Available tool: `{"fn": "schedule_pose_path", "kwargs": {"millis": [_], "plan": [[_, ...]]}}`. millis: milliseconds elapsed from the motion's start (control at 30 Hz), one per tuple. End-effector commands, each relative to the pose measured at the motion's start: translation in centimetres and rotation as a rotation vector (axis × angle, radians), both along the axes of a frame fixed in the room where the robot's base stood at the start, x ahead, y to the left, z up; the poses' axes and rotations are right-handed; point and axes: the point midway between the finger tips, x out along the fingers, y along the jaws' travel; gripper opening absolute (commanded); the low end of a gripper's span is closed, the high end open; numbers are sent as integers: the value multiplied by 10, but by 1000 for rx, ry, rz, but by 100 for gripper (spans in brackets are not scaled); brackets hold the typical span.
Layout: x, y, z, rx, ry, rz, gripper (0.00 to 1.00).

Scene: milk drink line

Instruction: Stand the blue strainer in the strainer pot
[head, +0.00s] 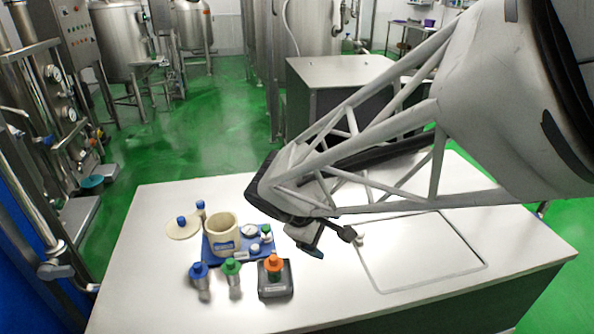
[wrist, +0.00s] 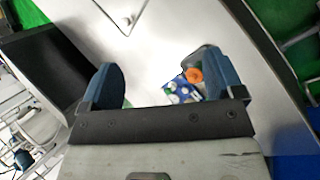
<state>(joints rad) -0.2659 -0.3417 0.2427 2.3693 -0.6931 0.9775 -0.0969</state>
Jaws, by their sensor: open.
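The blue strainer (head: 201,281), a metal body with a blue top, is at the left of a front row on the white table. My gripper (head: 330,241) is open and empty, above the table to the right of these things. In the wrist view its fingers (wrist: 165,82) are spread, with an orange top (wrist: 194,75) showing between them. I cannot make out the blue strainer there.
A green-topped metal piece (head: 232,279) stands right beside the blue strainer. An orange-topped one (head: 274,271) is on a dark stand (head: 276,291). A gauge (head: 250,231) and small capped bottles share the tray. A cream lid (head: 183,231) lies behind left.

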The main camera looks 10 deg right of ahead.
Motion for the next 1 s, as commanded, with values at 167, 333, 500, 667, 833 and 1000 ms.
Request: {"fn": "schedule_pose_path", "kwargs": {"millis": [167,333,500,667,833,1000], "plan": [[-39,-18,22,169,-72,-210,87],[-74,-25,40,334,-142,-400,87],[-103,-26,56,489,-210,-565,87],[-120,-24,66,595,-257,-670,87],[-128,-23,70,647,-277,-718,87],[-129,-22,71,653,-279,-723,87]]}}
